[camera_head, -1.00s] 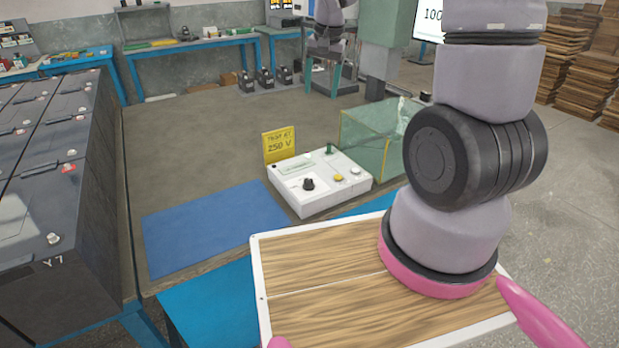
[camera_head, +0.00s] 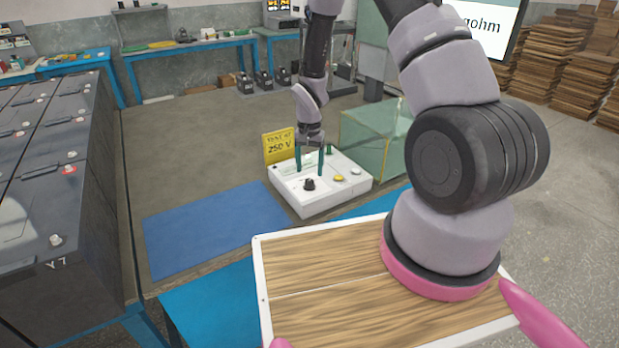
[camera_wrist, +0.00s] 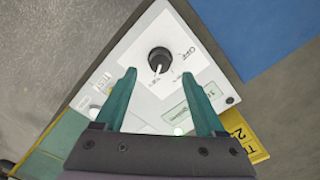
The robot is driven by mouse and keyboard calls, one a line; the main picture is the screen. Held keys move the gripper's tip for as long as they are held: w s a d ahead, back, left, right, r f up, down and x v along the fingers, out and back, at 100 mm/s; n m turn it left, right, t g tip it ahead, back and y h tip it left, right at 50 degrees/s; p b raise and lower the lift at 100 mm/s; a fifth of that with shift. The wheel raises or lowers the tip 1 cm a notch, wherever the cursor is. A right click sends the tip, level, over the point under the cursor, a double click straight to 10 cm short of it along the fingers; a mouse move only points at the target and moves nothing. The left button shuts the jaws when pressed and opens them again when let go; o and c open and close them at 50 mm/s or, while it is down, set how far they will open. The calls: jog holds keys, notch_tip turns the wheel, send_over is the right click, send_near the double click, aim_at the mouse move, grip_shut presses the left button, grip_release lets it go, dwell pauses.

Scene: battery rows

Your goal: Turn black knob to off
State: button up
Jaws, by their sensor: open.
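The black knob (camera_head: 309,184) sits on the top of a white control box (camera_head: 322,202) on the bench. In the wrist view the knob (camera_wrist: 159,61) shows a white pointer line directed toward the lower part of the picture, and "OFF" is printed on the panel to its right. My gripper (camera_head: 309,173) is above and just behind the knob, fingers pointing down. In the wrist view its two green fingers (camera_wrist: 160,85) are spread apart with nothing between them, and the knob lies just beyond the tips. I cannot tell the exact height above the panel.
A yellow "250 V" sign (camera_head: 279,147) stands behind the box. A clear glass-like case (camera_head: 375,142) is close on the right. A blue mat (camera_head: 212,225) lies to the left.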

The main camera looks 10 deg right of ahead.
aim_at(309, 180)
jog(key=shift+f, duration=2.1)
grip_shut()
